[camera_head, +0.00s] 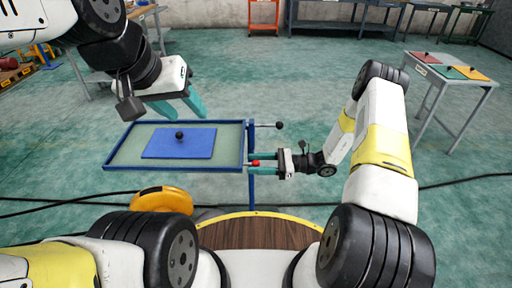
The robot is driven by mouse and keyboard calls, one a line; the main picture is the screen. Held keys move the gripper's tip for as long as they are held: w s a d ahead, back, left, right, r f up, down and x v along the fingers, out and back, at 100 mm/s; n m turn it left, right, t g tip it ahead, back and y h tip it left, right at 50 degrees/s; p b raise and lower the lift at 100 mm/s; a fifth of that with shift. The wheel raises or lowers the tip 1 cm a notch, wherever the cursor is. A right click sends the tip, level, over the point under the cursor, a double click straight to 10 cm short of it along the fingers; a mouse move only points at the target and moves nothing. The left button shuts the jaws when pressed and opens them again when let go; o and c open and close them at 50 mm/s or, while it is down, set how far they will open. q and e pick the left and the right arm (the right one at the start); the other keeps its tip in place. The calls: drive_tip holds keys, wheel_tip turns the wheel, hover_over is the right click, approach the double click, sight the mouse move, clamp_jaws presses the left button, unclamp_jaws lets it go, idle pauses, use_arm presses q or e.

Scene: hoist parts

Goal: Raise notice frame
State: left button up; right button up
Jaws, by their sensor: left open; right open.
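A blue rectangular panel (160,147) with a black knob (179,135) lies flat on a blue-rimmed stand (118,163); I cannot tell which part is the notice frame. My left gripper (191,110) is open and empty, above the stand's far edge. My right gripper (252,163) is open at the stand's right side, its teal fingers on either side of a small red knob (256,163). Whether they touch the knob cannot be told. A rod with a black knob (280,125) sticks out from the stand's far right corner.
A yellow-orange round object (163,201) lies on the floor before the stand. Black cables (455,183) cross the floor. A grey table (446,79) with red, yellow and green panels stands at right. A workbench (335,27) and orange cart (263,17) stand at the back.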

clamp_jaws()
idle(1.4)
